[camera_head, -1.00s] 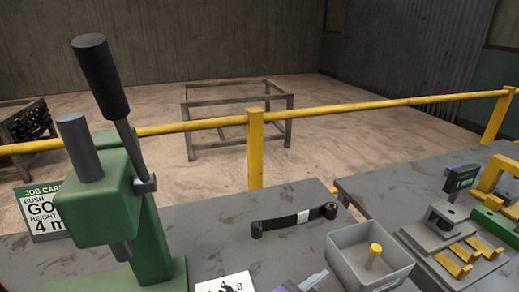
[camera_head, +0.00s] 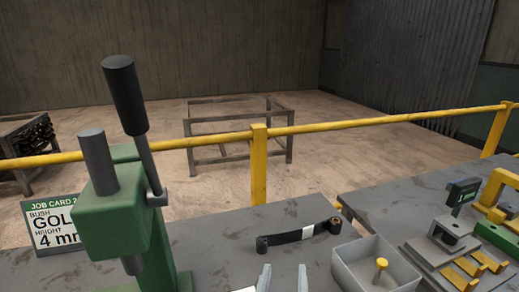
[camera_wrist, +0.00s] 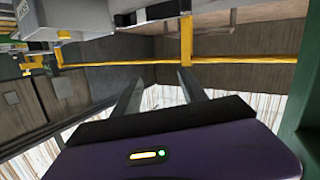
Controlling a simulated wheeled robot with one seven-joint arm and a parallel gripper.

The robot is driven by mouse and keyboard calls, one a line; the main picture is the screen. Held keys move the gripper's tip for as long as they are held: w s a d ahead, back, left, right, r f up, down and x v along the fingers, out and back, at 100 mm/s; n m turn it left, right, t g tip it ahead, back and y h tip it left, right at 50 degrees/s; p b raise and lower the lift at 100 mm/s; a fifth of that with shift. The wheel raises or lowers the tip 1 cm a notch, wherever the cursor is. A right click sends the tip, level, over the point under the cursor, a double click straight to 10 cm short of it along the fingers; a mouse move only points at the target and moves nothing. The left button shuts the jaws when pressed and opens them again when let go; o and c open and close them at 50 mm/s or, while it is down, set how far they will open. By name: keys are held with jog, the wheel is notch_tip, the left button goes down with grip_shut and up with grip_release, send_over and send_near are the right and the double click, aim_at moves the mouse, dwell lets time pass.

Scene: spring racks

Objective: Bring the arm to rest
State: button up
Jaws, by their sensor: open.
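My gripper (camera_head: 283,280) shows at the bottom edge of the head view as two pale grey fingertips, apart with nothing between them. It is in front of the grey bench, left of the grey bin and right of the green press. In the wrist view my gripper (camera_wrist: 160,88) has two dark fingers spread past its purple body, with no object between them. The rest of my arm is out of the head view.
The green lever press (camera_head: 120,215) stands close on the left, with a job card (camera_head: 52,228) behind it. A dark strap-like part (camera_head: 298,234), a grey bin (camera_head: 378,262) with a yellow-topped peg and a fixture (camera_head: 450,240) are to the right. A yellow rail (camera_head: 350,125) runs behind.

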jog(key=s+f+n+y, duration=0.5)
jog(key=s+f+y, duration=0.15)
jog(key=s, duration=0.25)
jog(key=s+d+f+m+h, duration=0.2)
jog(key=s+d, duration=0.5)
jog(key=s, duration=0.5)
jog(key=s+d+f+m+h, duration=0.1)
jog(key=s+d+f+m, duration=0.1)
jog(key=s+d, duration=0.6)
jog(key=s, duration=0.5)
jog(key=shift+d+m+g+h, duration=0.25)
jog(key=shift+m+g+h, duration=0.05)
jog(key=shift+g+h, duration=0.1)
